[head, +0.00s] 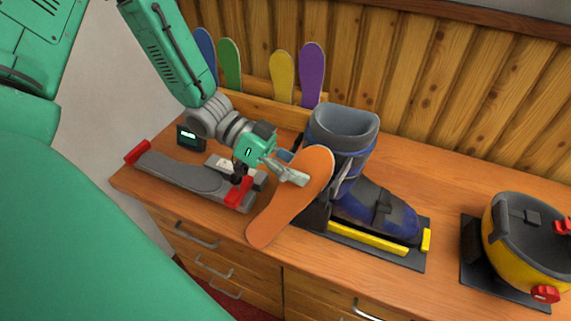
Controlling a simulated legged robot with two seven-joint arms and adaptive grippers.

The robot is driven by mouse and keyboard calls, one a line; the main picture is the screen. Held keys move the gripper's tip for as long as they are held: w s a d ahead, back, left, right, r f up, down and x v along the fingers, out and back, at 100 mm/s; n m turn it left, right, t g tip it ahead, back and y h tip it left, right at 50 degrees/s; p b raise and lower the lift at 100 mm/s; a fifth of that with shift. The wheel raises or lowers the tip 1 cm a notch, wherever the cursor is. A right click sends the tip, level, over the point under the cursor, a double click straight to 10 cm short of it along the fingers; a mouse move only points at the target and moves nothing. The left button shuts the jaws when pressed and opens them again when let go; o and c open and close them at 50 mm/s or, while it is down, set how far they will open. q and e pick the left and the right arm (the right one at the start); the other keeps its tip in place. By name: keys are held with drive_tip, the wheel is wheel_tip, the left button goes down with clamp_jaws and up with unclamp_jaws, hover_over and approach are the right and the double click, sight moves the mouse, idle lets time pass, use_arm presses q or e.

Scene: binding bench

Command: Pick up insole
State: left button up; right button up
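An orange insole (291,203) is in the middle of the head view, tilted, with its wide end up by the boot and its narrow end toward the bench's front edge. My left gripper (296,174) is at the upper part of this insole. One finger lies across its near face, and the other is partly hidden behind it. The gripper looks shut on the insole and holds it above the bench. More insoles stand in a wooden rack at the back: blue (206,52), green (230,64), yellow (282,76) and purple (312,74). My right gripper is out of view.
A blue and grey boot (375,208) stands in a black and yellow holder right of the orange insole. A grey fixture with red ends (185,175) lies at left, near a small display (188,137). A yellow pot-like container (533,240) is far right.

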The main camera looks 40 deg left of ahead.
use_arm(q)
drive_tip(key=shift+a+f, duration=0.1)
drive_tip(key=shift+a, duration=0.35)
clamp_jaws()
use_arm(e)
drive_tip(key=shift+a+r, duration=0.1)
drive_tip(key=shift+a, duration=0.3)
use_arm(q)
drive_tip(key=shift+d, duration=0.1)
drive_tip(key=shift+d, duration=0.1)
drive_tip(key=shift+d+r, duration=0.1)
drive_tip(key=shift+r, duration=0.5)
wheel_tip(320, 180, up, 17)
drive_tip(key=p, duration=0.1)
drive_tip(key=shift+p, duration=0.4)
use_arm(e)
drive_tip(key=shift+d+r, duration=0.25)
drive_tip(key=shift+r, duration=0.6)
